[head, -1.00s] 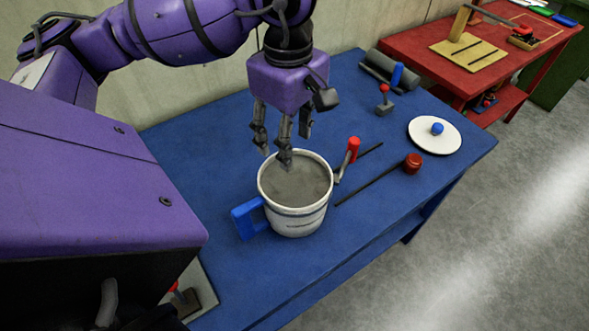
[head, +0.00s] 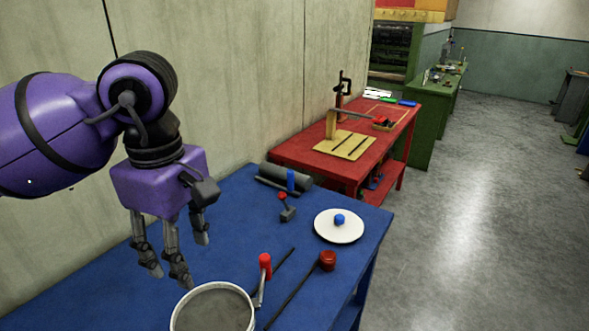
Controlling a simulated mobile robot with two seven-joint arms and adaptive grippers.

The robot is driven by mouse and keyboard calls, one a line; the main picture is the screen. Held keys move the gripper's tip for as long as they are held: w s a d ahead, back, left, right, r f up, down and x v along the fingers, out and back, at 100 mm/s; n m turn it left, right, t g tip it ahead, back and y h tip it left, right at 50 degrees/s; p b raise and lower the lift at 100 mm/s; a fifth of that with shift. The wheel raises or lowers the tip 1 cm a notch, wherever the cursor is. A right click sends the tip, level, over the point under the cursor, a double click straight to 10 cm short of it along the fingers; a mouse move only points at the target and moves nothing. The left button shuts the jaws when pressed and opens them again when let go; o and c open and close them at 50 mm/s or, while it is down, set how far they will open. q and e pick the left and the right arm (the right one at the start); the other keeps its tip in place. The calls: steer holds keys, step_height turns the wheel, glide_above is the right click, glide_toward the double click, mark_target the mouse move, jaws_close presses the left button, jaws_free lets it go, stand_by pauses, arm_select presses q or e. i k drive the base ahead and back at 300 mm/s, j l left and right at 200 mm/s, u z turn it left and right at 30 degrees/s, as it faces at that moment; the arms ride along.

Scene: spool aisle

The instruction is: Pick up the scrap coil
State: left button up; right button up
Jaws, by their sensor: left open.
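I cannot make out a scrap coil in the head view. My left gripper (head: 173,262) is open and empty, with its dark fingers pointing down over the blue table (head: 95,290). A white round pot (head: 212,312) with a grey inside stands at the bottom edge, partly cut off. The fingertips are just behind and left of its rim in the picture, and I cannot tell their height above it. My right gripper is not in view.
The blue table also holds a red-handled crank (head: 264,270), a red-headed rod (head: 327,261), a white lid with blue knob (head: 339,226), and a grey cylinder (head: 287,176). A red table (head: 290,152) stands beyond. Open floor (head: 450,240) lies to the right.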

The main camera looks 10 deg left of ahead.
mark_target(328, 259)
steer(key=k+l, duration=0.8)
steer(key=k, duration=0.05)
